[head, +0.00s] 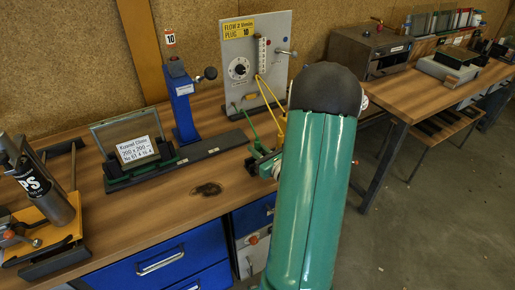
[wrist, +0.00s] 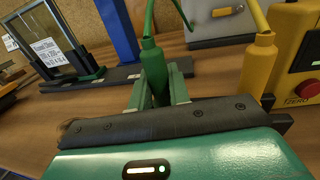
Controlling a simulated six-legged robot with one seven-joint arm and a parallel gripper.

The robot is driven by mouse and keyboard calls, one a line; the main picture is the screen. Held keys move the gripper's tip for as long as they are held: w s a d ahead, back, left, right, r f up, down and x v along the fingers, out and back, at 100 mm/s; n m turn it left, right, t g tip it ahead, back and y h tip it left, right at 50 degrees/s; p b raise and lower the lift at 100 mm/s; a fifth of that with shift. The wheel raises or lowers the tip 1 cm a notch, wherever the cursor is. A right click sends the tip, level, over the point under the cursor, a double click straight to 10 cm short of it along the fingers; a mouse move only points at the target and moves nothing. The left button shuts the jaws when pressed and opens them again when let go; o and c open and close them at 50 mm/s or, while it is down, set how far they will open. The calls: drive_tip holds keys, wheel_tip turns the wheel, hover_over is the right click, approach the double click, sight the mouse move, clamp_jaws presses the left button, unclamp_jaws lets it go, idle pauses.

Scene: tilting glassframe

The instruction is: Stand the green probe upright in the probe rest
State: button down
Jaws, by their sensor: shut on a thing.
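The green probe (wrist: 154,68) is a bottle-shaped body with a green cord from its top, seen in the wrist view. It is upright between the two green fingers of my gripper (wrist: 158,92), which are shut on it. In the head view my gripper (head: 262,163) is over the front edge area of the bench, partly hidden by my arm, and the green cord runs to it from the panel. A yellow probe (wrist: 259,58) stands upright to the right, its foot near a dark piece (wrist: 282,122) that may be part of the probe rest; I cannot tell. The rest is otherwise hidden.
A grey flow panel (head: 274,50) stands behind my gripper. A blue stand (head: 182,100) and a framed glass plate (head: 137,150) on a dark base are to the left. A yellow box with a red button (wrist: 303,50) is at the right.

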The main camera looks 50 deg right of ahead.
drive_tip(key=shift+f, duration=0.5)
drive_tip(key=c, duration=1.2)
unclamp_jaws()
drive_tip(key=shift+c, duration=0.2)
drive_tip(key=s+a, duration=0.2)
drive_tip(key=s, duration=1.1)
drive_tip(key=shift+s, duration=0.35)
